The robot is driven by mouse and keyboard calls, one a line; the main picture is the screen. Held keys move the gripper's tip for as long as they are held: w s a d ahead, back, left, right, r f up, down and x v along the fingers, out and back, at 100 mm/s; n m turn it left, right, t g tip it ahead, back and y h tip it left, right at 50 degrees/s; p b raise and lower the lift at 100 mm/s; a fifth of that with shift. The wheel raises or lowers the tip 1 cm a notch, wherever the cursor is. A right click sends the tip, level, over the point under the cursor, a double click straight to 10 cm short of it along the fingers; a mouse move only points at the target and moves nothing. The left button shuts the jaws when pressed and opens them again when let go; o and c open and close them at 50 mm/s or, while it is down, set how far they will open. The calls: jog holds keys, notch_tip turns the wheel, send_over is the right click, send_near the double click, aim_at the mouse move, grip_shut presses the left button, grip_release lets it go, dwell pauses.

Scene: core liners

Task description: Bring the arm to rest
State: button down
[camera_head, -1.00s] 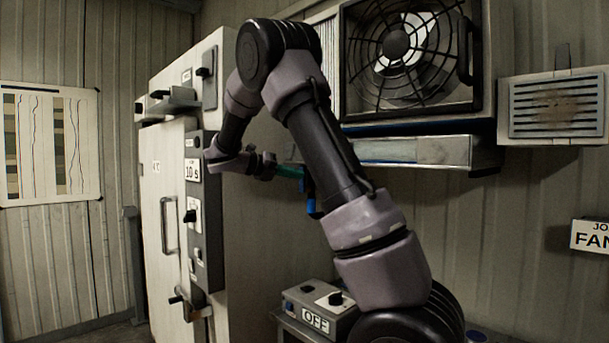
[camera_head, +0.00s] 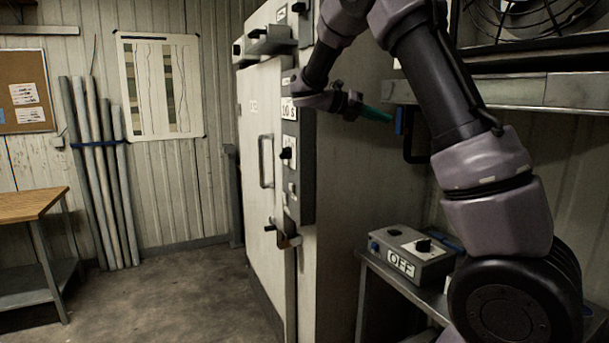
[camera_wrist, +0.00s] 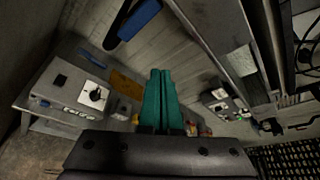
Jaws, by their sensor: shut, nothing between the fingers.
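My arm (camera_head: 440,90) is raised and bent, with its forearm reaching down and left in front of the tall pale cabinet (camera_head: 340,190). My gripper (camera_head: 378,113) has green fingers and points to the right, near a blue handle (camera_head: 399,120). In the wrist view my gripper (camera_wrist: 160,78) has its two green fingers side by side and touching, with nothing between them. It is in free air, and the blue part (camera_wrist: 138,20) shows ahead and to the left.
A control box labelled OFF (camera_head: 414,252) stands on a low metal stand. A metal shelf (camera_head: 530,92) runs under the fan (camera_head: 530,15). Pipes (camera_head: 100,170) lean at the left wall beside a wooden-topped table (camera_head: 28,205). The floor (camera_head: 170,295) at left is clear.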

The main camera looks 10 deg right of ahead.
jog(key=s+d+f+m+y, duration=0.2)
jog(key=s+m+y, duration=0.35)
jog(key=s, duration=0.25)
jog(key=s+d+f+m+y, duration=0.1)
jog(key=s+m+y, duration=0.3)
jog(key=s+m, duration=0.3)
jog(key=s+a+m+t+y, duration=0.3)
jog(key=s+a+m, duration=0.2)
jog(key=s+m, duration=0.2)
jog(key=s+a+m+t+y, duration=0.3)
jog(key=s+m, duration=0.4)
jog(key=m, duration=0.5)
jog(key=shift+s+a+r+y, duration=0.3)
jog(key=shift+a+y, duration=0.25)
jog(key=shift+a, duration=0.35)
jog(key=shift+d+m, duration=0.1)
jog(key=shift+m, duration=0.15)
